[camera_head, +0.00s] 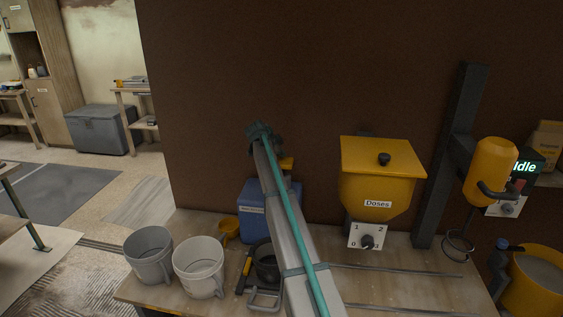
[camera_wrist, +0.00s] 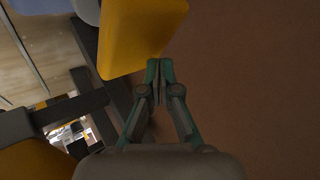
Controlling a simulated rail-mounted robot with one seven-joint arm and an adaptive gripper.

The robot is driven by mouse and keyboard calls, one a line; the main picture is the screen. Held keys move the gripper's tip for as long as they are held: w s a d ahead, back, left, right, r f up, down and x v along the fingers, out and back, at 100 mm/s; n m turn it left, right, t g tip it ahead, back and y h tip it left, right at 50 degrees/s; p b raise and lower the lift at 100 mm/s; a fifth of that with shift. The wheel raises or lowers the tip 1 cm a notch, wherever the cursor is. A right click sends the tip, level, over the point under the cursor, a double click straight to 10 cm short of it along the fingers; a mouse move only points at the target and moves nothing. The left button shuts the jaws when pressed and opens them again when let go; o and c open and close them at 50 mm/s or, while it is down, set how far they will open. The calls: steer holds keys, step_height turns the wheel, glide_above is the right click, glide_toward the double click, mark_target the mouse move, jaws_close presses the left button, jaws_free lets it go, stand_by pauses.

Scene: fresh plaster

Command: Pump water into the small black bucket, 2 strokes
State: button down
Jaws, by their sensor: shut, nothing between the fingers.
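The small black bucket (camera_head: 266,262) stands on the bench, partly hidden by my arm. Behind it is a blue water container (camera_head: 253,212) with a label. A small yellow piece (camera_head: 287,163), apparently the pump's top, shows above it beside my arm. My arm hides the gripper in the head view.
A grey bucket (camera_head: 149,255) and a white bucket (camera_head: 199,266) stand left of the black one. A yellow hopper (camera_head: 381,187) marked "Doses" with a dial and a dark post (camera_head: 452,150) stand right. The brown wall (camera_head: 330,70) is close behind.

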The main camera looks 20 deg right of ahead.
mark_target(281, 161)
steer(key=shift+f, duration=0.15)
steer(key=shift+f+b, duration=0.3)
steer(key=shift+b, duration=0.35)
steer(key=shift+f+b, duration=1.7)
steer(key=shift+f, duration=0.7)
stand_by(2.0)
steer(key=shift+r, duration=0.1)
stand_by(0.4)
steer(key=shift+r+p, duration=0.3)
steer(key=shift+r, duration=2.4)
steer(key=shift+r, duration=0.15)
steer(key=shift+r, duration=2.4)
